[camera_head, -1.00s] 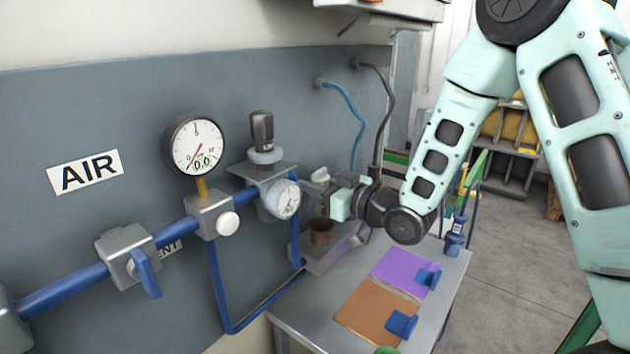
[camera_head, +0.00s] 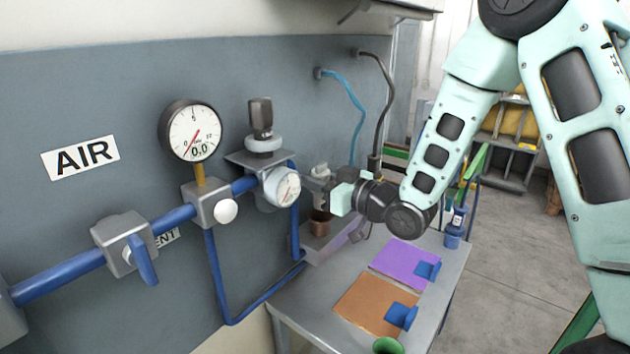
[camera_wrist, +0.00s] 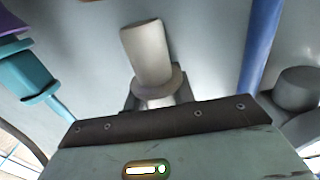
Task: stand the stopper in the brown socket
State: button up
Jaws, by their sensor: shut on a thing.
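The stopper (camera_wrist: 148,55) is a pale grey cylinder with a wider collar near its lower end. It tilts slightly in the wrist view. In the head view its pale top (camera_head: 320,171) shows above my fingers. My gripper (camera_head: 325,192) is shut on the stopper below the collar, close to the wall. The brown socket (camera_head: 319,223) is a small dark brown cup directly below my gripper. Its upper part is partly covered by my fingers. The stopper's lower end is hidden, so I cannot tell whether it touches the socket.
A small gauge (camera_head: 282,187) and blue pipe (camera_head: 179,218) are close to the left of my gripper. Blue and dark hoses (camera_head: 386,98) hang behind. Purple (camera_head: 399,258) and orange-brown (camera_head: 372,306) mats with blue pieces lie on the grey table (camera_head: 308,312). A blue bottle (camera_head: 454,230) stands right.

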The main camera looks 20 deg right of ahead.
aim_at(315, 200)
jog(key=shift+f, duration=0.15)
dwell(0.3)
jog(key=shift+f+b, duration=0.55)
jog(key=shift+b, duration=0.3)
jog(key=shift+f, duration=0.1)
jog(key=shift+f+b, duration=0.9)
jog(key=shift+b, duration=0.15)
jog(key=shift+f, duration=0.15)
jog(key=shift+f+b, duration=0.6)
jog(key=shift+b, duration=0.2)
jog(key=o, duration=1.1)
jog(key=shift+c, duration=0.2)
